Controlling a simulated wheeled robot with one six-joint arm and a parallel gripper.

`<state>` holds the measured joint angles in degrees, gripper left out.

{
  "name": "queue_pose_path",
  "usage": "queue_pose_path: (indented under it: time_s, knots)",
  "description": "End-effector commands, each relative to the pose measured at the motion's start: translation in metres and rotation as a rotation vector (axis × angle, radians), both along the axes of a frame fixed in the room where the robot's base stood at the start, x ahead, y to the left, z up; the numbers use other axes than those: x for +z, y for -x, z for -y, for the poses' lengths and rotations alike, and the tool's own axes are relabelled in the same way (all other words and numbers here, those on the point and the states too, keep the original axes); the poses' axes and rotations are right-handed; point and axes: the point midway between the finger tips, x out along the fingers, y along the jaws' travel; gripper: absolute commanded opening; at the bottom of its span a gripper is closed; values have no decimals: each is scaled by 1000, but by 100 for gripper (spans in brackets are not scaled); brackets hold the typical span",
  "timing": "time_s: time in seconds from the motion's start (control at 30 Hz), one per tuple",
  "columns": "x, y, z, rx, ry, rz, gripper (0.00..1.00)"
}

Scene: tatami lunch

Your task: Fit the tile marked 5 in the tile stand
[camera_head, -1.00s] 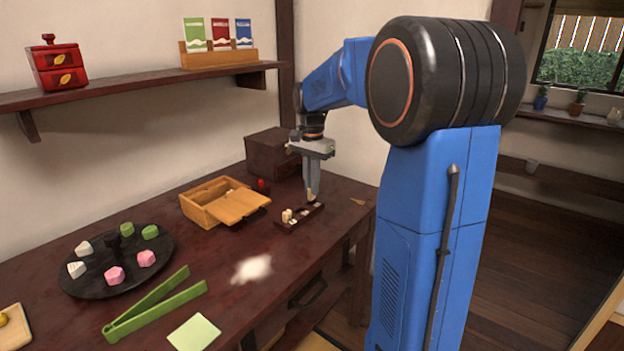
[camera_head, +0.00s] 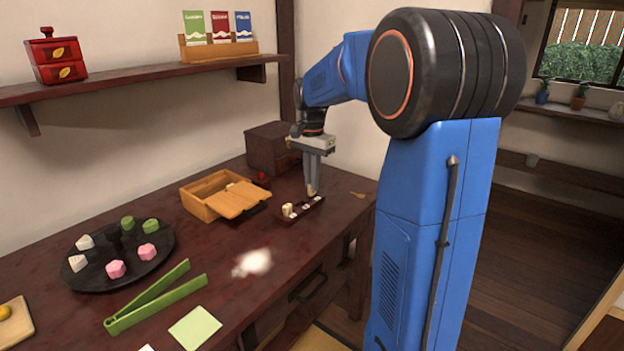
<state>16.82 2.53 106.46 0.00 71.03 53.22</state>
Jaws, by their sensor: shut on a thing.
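My gripper (camera_head: 312,189) points straight down over the tile stand, shut on a small pale tile (camera_head: 311,191) at its fingertips. The number on this tile is too small to read. The tile stand (camera_head: 294,219) is a dark, narrow tray on the table, with several cream tiles (camera_head: 288,210) in or on it. The held tile is at the stand's far part; I cannot tell whether it touches the stand.
A wooden box (camera_head: 203,205) with a tilted lid lies left of the stand. A dark chest (camera_head: 268,148) stands behind. A black round tray (camera_head: 85,278) with sweets, green tongs (camera_head: 155,297) and a white patch (camera_head: 252,263) occupy the nearer table.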

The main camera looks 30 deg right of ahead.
Motion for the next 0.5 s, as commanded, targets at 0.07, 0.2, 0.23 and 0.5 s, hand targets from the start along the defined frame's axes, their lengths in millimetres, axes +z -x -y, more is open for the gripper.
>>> queue_pose_path:
  time_s: [0.07,0.2,0.23,0.5]
  knots:
    - [-1,0,0,0,0,0,0]
    - [-4,0,0,0,0,0,0]
    - [-4,0,0,0,0,0,0]
    - [-8,0,0,0,0,0,0]
